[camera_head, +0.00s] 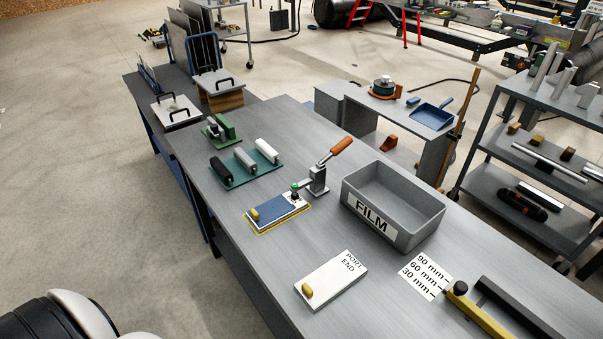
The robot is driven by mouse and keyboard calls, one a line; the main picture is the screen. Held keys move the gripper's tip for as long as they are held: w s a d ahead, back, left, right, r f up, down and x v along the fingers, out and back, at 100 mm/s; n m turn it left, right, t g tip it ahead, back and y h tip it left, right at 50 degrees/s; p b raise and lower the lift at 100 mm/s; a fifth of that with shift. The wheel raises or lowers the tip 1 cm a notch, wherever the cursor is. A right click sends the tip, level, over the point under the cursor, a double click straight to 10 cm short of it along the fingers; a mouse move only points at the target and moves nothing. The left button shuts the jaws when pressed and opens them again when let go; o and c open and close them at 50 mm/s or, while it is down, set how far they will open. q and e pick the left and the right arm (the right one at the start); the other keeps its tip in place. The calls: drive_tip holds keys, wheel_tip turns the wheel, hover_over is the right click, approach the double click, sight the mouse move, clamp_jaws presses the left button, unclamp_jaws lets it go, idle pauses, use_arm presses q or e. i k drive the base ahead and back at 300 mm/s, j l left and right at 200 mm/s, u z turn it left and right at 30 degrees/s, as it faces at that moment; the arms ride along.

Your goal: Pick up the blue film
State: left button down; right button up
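The blue film (272,208) lies flat on a white plate (302,207) on the grey workbench. A yellow outline runs around the plate, and a small yellow block (255,216) sits at its near left end. A toggle clamp (318,180) with a raised orange handle stands at the plate's far end; its green-topped tip (294,187) is over the plate there. I cannot tell whether the tip presses down. A grey bin (420,222) labelled FILM stands to the right and looks empty. Neither gripper is in view; only a white and black part of mine shows at the bottom left.
A white PORT END plate (332,281) lies nearer me. A green rack (247,170) with black, grey and white rolls stands behind the film. A 90/60/30 mm card (425,277) and a yellow bar (480,312) lie at right. Bench around the PORT END plate is clear.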

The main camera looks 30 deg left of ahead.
sight(265, 214)
drive_tip(key=j+u, duration=0.35)
drive_tip(key=i+j+u, duration=0.15)
drive_tip(key=j+u, duration=0.2)
drive_tip(key=j, duration=0.15)
